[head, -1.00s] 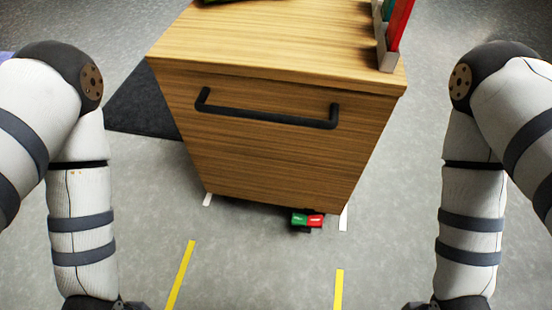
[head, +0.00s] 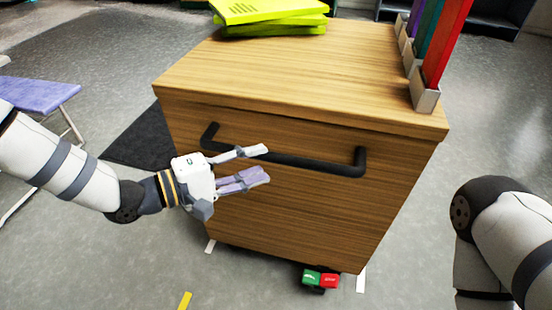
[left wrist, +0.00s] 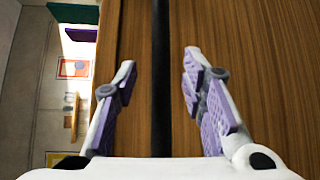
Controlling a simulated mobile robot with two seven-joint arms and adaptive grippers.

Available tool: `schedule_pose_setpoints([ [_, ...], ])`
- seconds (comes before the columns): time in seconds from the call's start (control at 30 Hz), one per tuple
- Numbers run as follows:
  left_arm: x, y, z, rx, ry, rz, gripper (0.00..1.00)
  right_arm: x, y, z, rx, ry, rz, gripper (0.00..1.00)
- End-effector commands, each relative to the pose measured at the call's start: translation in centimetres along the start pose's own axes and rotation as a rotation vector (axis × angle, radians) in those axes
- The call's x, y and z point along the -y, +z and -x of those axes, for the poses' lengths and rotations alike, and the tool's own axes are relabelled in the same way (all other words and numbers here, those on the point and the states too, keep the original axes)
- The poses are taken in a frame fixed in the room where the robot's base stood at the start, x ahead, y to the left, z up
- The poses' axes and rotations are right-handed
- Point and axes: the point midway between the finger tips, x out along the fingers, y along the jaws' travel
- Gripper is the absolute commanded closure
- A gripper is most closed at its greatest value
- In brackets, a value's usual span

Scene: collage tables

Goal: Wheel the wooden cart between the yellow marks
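The wooden cart (head: 290,205) stands in front of me with a black bar handle (head: 310,161) across its front face. My left gripper (head: 262,163) is open at the left half of the handle. In the left wrist view the handle (left wrist: 161,70) runs between the two spread fingers of the gripper (left wrist: 158,85), and neither finger visibly touches it. One yellow mark (head: 184,301) shows on the floor at the bottom edge; the other is out of view. My right gripper is out of view; only part of my right arm shows.
Yellow-green folders (head: 268,12) and upright binders in holders (head: 425,95) are on the cart top. A green and red pedal (head: 321,279) sits under the cart, near white floor marks (head: 361,280). A purple-topped seat (head: 38,95) stands left. A dark mat (head: 145,135) lies beside the cart.

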Motion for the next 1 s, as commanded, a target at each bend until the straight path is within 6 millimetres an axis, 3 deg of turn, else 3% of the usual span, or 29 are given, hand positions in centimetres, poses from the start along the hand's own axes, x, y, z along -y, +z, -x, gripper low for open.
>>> schedule_pose_setpoints([
  [0.1,0.1,0.1,-2.7,0.003,-0.002,0.000,0.62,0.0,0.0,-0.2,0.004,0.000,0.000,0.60],
  [0.23,0.1,0.1,-4.5,0.001,-0.003,0.000,0.62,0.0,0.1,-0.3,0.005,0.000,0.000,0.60],
  [0.57,0.1,0.0,-5.2,-0.001,-0.002,0.001,0.62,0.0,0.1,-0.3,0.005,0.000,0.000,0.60],
  [0.73,0.1,0.0,-5.2,-0.001,-0.003,0.001,0.98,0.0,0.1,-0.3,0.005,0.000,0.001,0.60],
  [1.0,0.1,0.1,-5.2,-0.001,-0.002,0.002,1.00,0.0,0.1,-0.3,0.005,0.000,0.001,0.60],
])
